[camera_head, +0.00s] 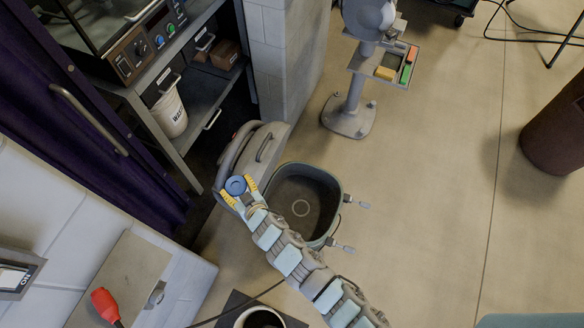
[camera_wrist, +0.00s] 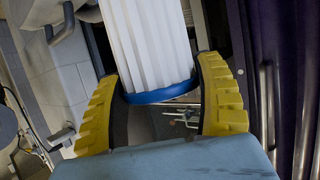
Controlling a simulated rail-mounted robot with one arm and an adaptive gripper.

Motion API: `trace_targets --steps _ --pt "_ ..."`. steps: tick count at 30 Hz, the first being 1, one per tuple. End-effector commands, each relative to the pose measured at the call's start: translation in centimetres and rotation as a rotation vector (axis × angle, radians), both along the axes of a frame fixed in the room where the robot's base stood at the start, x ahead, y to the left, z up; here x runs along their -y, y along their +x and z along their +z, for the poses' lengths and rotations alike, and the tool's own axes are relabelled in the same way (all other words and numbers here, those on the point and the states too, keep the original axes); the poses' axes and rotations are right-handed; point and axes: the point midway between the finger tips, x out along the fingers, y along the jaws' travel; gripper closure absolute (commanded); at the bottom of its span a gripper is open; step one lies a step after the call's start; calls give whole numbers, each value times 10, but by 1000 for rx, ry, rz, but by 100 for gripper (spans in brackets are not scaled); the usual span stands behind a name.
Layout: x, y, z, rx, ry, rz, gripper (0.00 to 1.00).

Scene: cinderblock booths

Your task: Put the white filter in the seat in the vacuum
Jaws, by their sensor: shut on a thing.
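The white filter (camera_wrist: 150,45) is pleated with a blue end rim. In the wrist view it stands between the yellow fingers of my gripper (camera_wrist: 160,85), which is shut on it. In the head view only the filter's round blue end (camera_head: 236,186) shows between the fingertips of my gripper (camera_head: 240,191). The vacuum (camera_head: 336,193) is an open grey-green tub on the floor. My gripper and the filter are left of the tub opening, near the raised lid.
The vacuum's grey lid (camera_head: 262,146) stands open at the tub's upper left. Metal latches (camera_head: 345,248) stick out at its right. A pedestal machine (camera_head: 349,115) stands behind, and a shelf with a white bucket (camera_head: 170,112) is at upper left.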

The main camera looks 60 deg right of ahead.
Motion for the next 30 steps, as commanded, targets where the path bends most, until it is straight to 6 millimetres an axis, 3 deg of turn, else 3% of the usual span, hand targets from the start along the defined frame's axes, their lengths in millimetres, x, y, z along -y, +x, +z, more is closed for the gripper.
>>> trace_targets --steps 1,11,18,30 --pt "14 -8 -29 -2 0 -26 69" --pt "77 -59 -126 -4 0 -139 69" --pt "119 -109 -208 -7 4 -229 69" --pt "167 -206 -340 -7 15 -376 69"
